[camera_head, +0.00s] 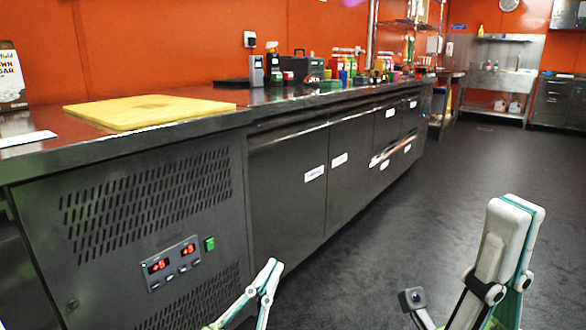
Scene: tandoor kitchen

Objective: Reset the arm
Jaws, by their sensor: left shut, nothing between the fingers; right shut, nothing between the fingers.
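My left gripper (270,271) shows at the bottom centre, in front of the steel counter's lower front. It is white and green, its fingers point up, and it is shut and empty. My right gripper (516,212) rises larger at the lower right, over the dark floor. It is also white and green, shut and empty, with its fingers pointing up. A small dark block (412,299) shows just left of the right gripper. Most of both arms is below the picture's edge.
A long steel counter (285,105) runs from the left towards the back. Dark floor (470,165) is open at right; a sink unit (497,70) stands behind.

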